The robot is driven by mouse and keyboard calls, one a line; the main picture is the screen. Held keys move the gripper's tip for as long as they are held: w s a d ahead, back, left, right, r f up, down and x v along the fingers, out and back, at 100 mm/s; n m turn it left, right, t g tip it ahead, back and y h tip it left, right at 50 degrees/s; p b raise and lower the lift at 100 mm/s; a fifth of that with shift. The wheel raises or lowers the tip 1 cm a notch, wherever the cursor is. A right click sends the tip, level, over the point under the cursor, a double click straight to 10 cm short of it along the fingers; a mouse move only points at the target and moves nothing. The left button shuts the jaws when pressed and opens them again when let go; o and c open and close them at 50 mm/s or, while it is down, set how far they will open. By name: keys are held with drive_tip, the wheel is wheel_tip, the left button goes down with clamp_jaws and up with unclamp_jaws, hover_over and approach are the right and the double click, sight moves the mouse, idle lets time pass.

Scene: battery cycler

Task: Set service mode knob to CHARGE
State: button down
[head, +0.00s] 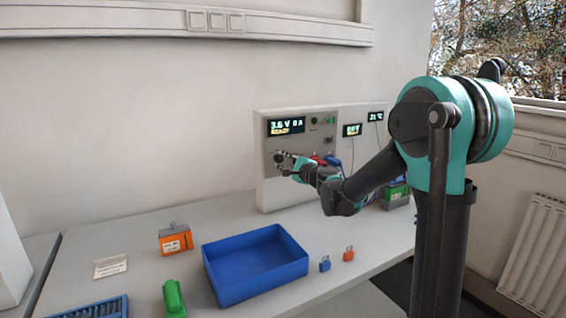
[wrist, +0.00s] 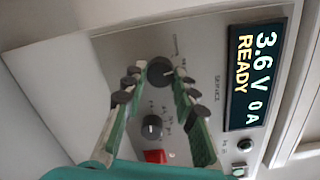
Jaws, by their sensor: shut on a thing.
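The cycler panel (head: 262,180) stands at the back of the bench. Its display (head: 286,126) reads 3.6 V 0 A, READY. In the wrist view, the dark round service mode knob (wrist: 160,73) sits by the SERVICE lettering, which appears turned on its side. My gripper (wrist: 159,76) has its two fingers on either side of this knob and is shut on it. The knob's pointer and its position marks are too small to read. In the head view, my gripper (head: 287,160) is at the panel's lower left and partly hides the knob.
A second, smaller knob (wrist: 152,127) and a red part (wrist: 155,156) lie close to the fingers.

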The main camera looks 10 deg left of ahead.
drive_tip(key=n, duration=0.5)
drive_tip(key=shift+n, duration=0.3)
idle(0.4)
drive_tip(key=c, duration=1.2)
unclamp_jaws()
drive_tip(key=shift+r, duration=0.1)
drive_tip(key=shift+s+d, duration=0.1)
drive_tip(key=v, duration=1.1)
drive_tip(key=shift+s+d+r, duration=0.15)
drive_tip(key=shift+s+r, duration=0.1)
drive_tip(key=shift+s, duration=0.15)
